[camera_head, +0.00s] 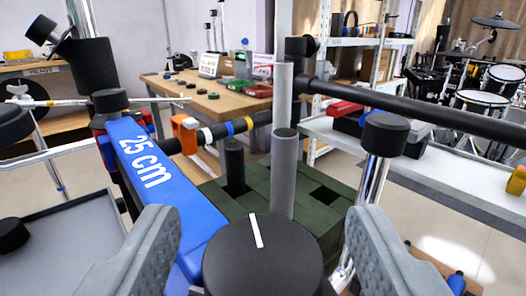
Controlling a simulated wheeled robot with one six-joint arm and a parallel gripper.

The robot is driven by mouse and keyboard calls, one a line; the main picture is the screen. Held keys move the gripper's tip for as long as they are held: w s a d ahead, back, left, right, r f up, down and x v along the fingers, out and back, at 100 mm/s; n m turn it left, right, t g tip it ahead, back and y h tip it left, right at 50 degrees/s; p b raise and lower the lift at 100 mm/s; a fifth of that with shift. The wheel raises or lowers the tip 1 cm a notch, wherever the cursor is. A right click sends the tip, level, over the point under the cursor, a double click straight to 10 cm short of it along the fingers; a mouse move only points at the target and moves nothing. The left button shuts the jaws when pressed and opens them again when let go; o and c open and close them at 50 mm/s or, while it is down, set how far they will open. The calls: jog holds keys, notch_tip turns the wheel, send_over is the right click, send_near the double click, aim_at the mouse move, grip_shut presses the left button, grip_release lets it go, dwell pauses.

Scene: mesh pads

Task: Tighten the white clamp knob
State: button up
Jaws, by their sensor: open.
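A large round black knob (263,262) with a short white line on its top is in the lower middle of the view. No wholly white knob shows; this white-marked one is the nearest match. My gripper (264,222) is open, its two grey fingers standing apart to the left and right of the knob. A gap shows between each finger and the knob, with nothing held. The knob's stem and the clamp below it are hidden.
A blue bar marked 25 cm (150,175) lies left of the knob. Grey upright tubes (283,175) and a dark green block (257,190) stand behind it. A black rod (420,108) crosses the right side. Another black knob (386,133) tops a chrome post.

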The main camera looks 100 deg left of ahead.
aim_at(264, 213)
jog(key=shift+s+a, duration=0.15)
jog(key=shift+a, duration=0.65)
jog(key=shift+s+a, duration=0.1)
jog(key=shift+a, duration=0.7)
jog(key=c, duration=1)
